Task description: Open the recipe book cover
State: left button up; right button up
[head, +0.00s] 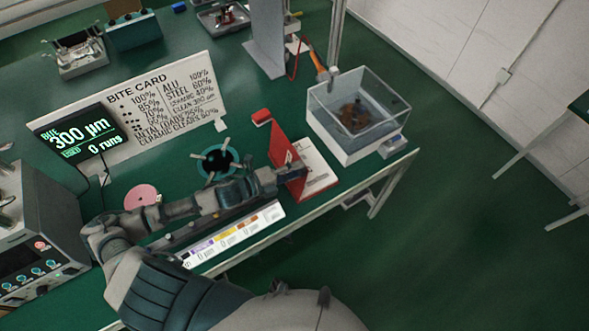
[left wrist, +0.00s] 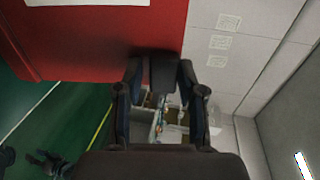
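The recipe book lies near the bench's front edge in the head view. Its red cover (head: 284,158) stands up steeply, tilted, at the left of the white pages (head: 318,170). My left gripper (head: 292,171) reaches in from the left and is at the cover's lower part; exact contact is hard to tell. In the left wrist view the red cover (left wrist: 95,45) fills the upper left, with a pale label at its top. The left gripper's fingertips (left wrist: 163,72) meet in front of the cover's edge, with nothing visible between them. My right gripper is in neither view.
A clear-walled tank (head: 360,115) stands right of the book. A bite card board (head: 150,105), a display (head: 80,138), a dark round holder (head: 216,162) and a pink disc (head: 141,196) are to the left. A labelled strip (head: 235,236) lies along the front edge.

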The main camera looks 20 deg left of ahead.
pick_arm(q)
jog(key=shift+o, duration=1.3)
jog(key=shift+f, duration=0.3)
jog(key=shift+w+a+r, duration=0.1)
jog(key=shift+w, duration=0.05)
jog(key=v, duration=1.2)
jog(key=shift+a, duration=0.1)
